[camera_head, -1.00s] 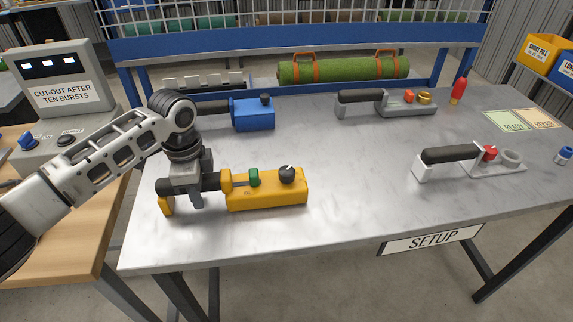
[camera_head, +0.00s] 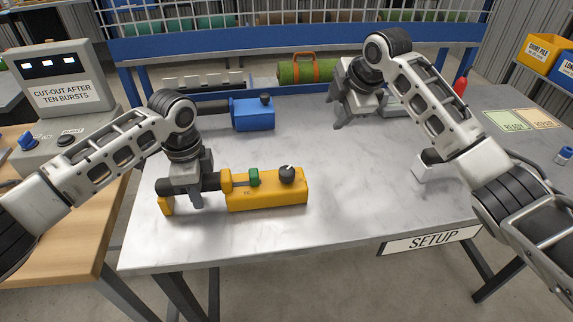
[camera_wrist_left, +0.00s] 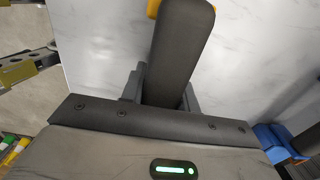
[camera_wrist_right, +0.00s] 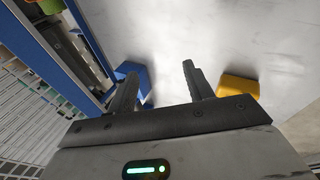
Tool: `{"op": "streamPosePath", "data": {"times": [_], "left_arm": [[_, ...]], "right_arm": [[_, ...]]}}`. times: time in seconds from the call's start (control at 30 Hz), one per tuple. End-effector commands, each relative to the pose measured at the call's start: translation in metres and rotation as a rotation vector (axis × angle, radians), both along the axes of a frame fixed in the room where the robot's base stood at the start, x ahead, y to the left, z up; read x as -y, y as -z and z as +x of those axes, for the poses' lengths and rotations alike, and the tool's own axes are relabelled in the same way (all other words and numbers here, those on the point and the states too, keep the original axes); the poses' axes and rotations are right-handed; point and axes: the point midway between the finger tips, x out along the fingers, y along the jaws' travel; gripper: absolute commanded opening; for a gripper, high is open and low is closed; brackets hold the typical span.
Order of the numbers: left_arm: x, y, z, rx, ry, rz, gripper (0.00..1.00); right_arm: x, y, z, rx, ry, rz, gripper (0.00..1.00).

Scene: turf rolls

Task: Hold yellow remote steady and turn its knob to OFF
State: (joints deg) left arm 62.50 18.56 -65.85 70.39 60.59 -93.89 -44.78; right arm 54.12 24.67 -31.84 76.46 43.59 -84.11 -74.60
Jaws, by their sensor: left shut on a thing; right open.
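The yellow remote (camera_head: 265,194) lies on the grey table, with a dark grip at its left end, a green button (camera_head: 254,177) and a black knob (camera_head: 287,174) with a pale mark on top. The mark's exact setting is too small to read. My left gripper (camera_head: 190,196) is shut on the remote's dark grip, which also shows between the jaws in the left wrist view (camera_wrist_left: 177,55). My right gripper (camera_head: 346,119) is open and empty above the table, behind and to the right of the knob. A yellow end of the remote shows in the right wrist view (camera_wrist_right: 238,86).
A blue remote (camera_head: 252,114) lies behind the yellow one. My right arm partly hides grey tools at the right. A green turf roll (camera_head: 295,72) is at the back, and a red-tipped bottle (camera_head: 460,86) stands back right. The table between remote and right arm is clear.

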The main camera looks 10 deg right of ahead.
Motion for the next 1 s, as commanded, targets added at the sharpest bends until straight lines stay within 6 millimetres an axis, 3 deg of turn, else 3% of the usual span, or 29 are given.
{"op": "streamPosePath", "data": {"times": [0.03, 0.1, 0.2, 0.23, 0.4, 0.6, 0.77, 1.0], "left_arm": [[-0.001, 0.006, -0.003, -0.009, 0.001, 0.005, 0.00], [-0.001, 0.006, -0.003, -0.009, 0.001, 0.005, 0.00], [-0.001, 0.006, -0.003, -0.009, 0.001, 0.005, 0.00], [-0.001, 0.006, -0.003, -0.009, 0.001, 0.005, 0.00], [-0.001, 0.006, -0.002, -0.009, 0.001, 0.005, 0.00], [-0.001, 0.006, -0.003, -0.009, 0.001, 0.005, 0.00], [-0.001, 0.006, -0.003, -0.009, 0.001, 0.005, 0.00], [-0.001, 0.006, -0.003, -0.009, 0.000, 0.005, 0.00]], "right_arm": [[-0.039, -0.011, -0.007, -0.039, -0.112, 0.017, 0.52], [-0.085, -0.020, -0.026, -0.110, -0.267, 0.031, 0.52], [-0.131, -0.034, -0.057, -0.210, -0.472, 0.010, 0.52], [-0.137, -0.039, -0.066, -0.232, -0.528, -0.028, 0.52], [-0.136, -0.056, -0.094, -0.314, -0.773, -0.285, 0.52], [-0.129, -0.061, -0.106, -0.367, -0.876, -0.409, 0.52], [-0.127, -0.042, -0.108, -0.375, -0.883, -0.417, 0.52], [-0.127, 0.006, -0.107, -0.373, -0.880, -0.415, 0.52]]}}
